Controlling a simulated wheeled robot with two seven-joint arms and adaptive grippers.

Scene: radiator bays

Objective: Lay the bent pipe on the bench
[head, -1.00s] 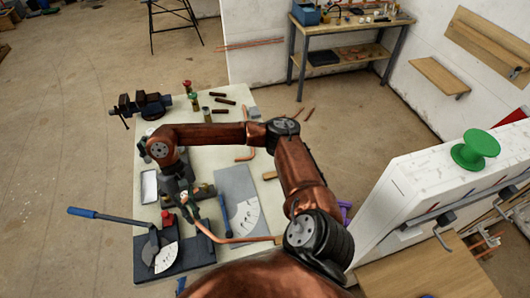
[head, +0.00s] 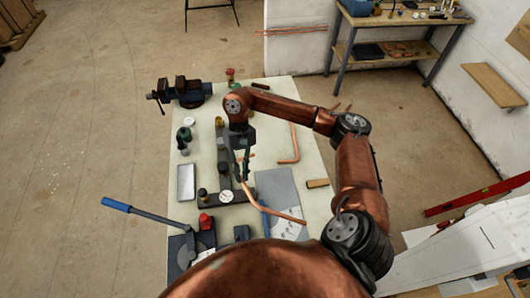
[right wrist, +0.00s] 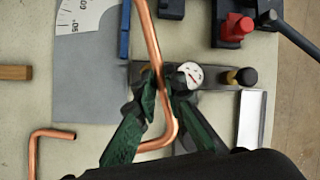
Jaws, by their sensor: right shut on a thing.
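My right gripper (head: 243,162) is above the middle of the bench (head: 268,142), with its fingers pointing down. In the right wrist view its green fingers (right wrist: 160,92) are shut on a copper bent pipe (right wrist: 152,45) near its bend. The pipe also shows in the head view (head: 272,209), its long leg reaching toward the lower right across the grey plate. It appears to be above the bench top; the exact gap cannot be told. A second bent copper pipe (head: 294,146) lies on the bench to the right. My left gripper is not in view.
The grey plate (head: 274,186) with a white angle scale, a round gauge (head: 226,196), a metal tray (head: 186,182), a blue-handled bender (head: 140,215) and a vise (head: 186,92) crowd the bench. A wooden block (head: 318,183) lies at right. Bare bench surrounds the second pipe.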

